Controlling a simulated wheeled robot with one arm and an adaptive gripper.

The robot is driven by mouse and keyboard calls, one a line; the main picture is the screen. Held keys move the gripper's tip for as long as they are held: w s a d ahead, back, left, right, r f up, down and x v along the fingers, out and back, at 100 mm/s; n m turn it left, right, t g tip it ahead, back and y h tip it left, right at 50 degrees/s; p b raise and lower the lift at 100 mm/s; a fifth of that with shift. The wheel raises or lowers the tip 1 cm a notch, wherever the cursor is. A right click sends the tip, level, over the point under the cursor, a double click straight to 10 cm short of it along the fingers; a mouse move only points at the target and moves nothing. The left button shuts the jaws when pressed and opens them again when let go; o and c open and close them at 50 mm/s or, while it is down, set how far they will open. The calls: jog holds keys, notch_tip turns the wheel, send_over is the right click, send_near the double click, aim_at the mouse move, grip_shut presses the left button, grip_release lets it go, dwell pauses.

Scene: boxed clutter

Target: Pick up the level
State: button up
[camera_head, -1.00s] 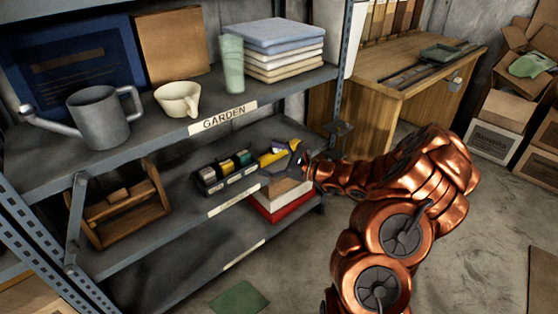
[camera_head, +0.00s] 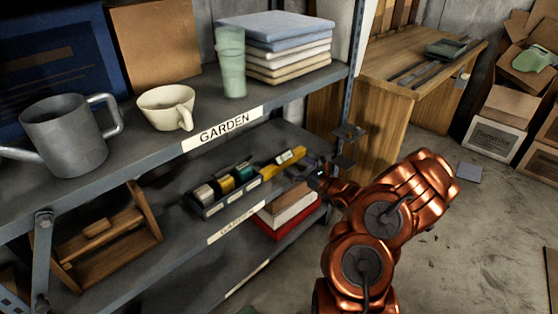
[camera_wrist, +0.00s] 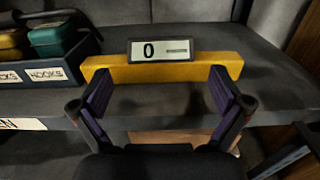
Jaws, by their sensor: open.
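The level is a yellow bar with a grey digital display; it lies on the middle shelf in the head view (camera_head: 281,163), to the right of the small black bin. In the wrist view the level (camera_wrist: 160,73) lies across the shelf near its front edge, and its display reads 0. My gripper (camera_wrist: 162,90) is open, with its purple-padded fingers spread in front of the level and nothing held between them.
A black labelled bin (camera_head: 224,190) of small containers stands left of the level. The upper shelf, labelled GARDEN (camera_head: 222,132), overhangs it. A wooden tote (camera_head: 108,240) stands farther left. A blue shelf post (camera_head: 352,80) rises near my arm. Floor on the right is fairly open.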

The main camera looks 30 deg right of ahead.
aim_at(284, 156)
jog(key=shift+r+b+x, duration=0.15)
jog(key=shift+b+x, duration=0.45)
jog(key=shift+x, duration=1.05)
jog(key=shift+r+b+x, duration=0.15)
jog(key=shift+b+x, duration=0.4)
jog(key=shift+x, duration=1.15)
jog(key=c, duration=1.1)
